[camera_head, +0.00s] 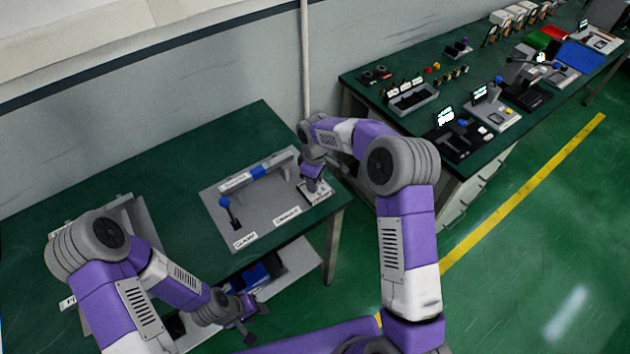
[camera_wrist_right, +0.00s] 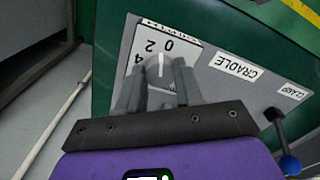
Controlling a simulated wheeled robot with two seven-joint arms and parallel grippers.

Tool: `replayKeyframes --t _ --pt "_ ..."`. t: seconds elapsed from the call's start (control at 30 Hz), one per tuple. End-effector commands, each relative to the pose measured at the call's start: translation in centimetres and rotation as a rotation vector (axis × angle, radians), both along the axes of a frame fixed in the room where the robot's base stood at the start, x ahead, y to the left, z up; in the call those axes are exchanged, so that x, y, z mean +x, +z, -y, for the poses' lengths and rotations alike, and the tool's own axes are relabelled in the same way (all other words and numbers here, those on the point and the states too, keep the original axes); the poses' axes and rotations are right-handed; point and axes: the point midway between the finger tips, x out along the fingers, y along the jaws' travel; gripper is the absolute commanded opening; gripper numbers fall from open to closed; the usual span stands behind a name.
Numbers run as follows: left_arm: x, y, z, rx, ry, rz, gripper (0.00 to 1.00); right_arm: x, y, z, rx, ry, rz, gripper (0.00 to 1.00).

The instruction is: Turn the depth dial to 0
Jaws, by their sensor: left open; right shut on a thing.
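The depth dial is a grey round knob (camera_wrist_right: 161,72) with a white pointer mark, on a white scale plate (camera_wrist_right: 185,50) marked 0, 2 and 4. In the right wrist view my right gripper (camera_wrist_right: 160,82) is shut on the dial, with a finger on each side. The pointer faces the 0 and 2 marks; its exact reading is unclear. In the head view my right gripper (camera_head: 314,188) is at the right end of the grey panel (camera_head: 265,205), largely covering the dial. My left gripper (camera_head: 245,318) is open and empty, near the table's front edge.
A second green table (camera_head: 400,80) with several devices stands at the right. Bare green tabletop (camera_head: 170,170) lies left of the panel.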

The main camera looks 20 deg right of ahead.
Motion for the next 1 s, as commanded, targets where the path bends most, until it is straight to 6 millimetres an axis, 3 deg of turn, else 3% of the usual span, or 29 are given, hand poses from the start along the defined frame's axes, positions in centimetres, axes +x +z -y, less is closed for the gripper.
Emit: replayKeyframes --t 0.43,1.0 --pt "0.0 -0.5 0.01 0.0 0.0 0.0 0.43 0.07 0.16 -0.07 0.0 -0.268 0.005 0.05" --pt "0.01 -0.57 0.0 0.0 0.0 0.0 0.43 0.07 0.18 -0.07 0.002 -0.328 0.004 0.05"
